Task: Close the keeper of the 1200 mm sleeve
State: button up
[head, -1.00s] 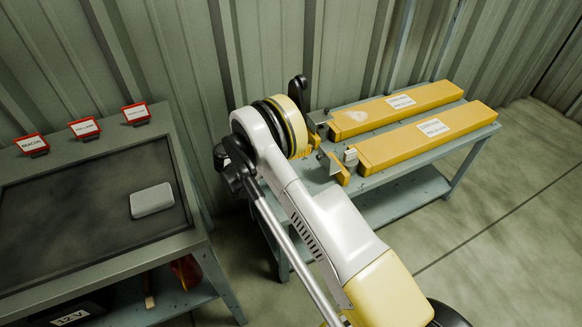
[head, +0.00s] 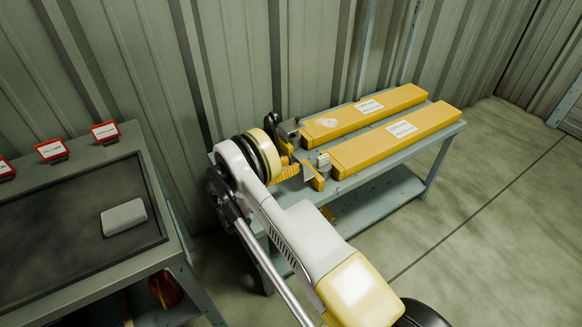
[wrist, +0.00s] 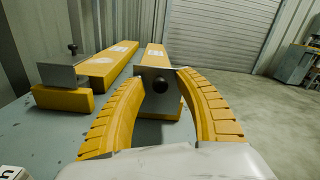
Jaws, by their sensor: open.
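Two long yellow sleeves lie side by side on a grey bench: a near one (head: 395,140) and a far one (head: 365,112). Each has a white label too small to read, so I cannot tell which is the 1200 mm one. Another grey plate (wrist: 62,77) with a knob stands at the left sleeve's end (wrist: 108,66).
A grey workbench (head: 165,262) with a dark top stands at left, bearing a light grey block (head: 124,217) and red-framed signs. The corrugated wall (head: 310,50) is close behind the sleeves. Open floor (head: 500,220) lies to the right.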

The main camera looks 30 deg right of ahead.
jog(key=shift+d, duration=0.25)
grip_shut()
jog(key=shift+r, duration=0.1)
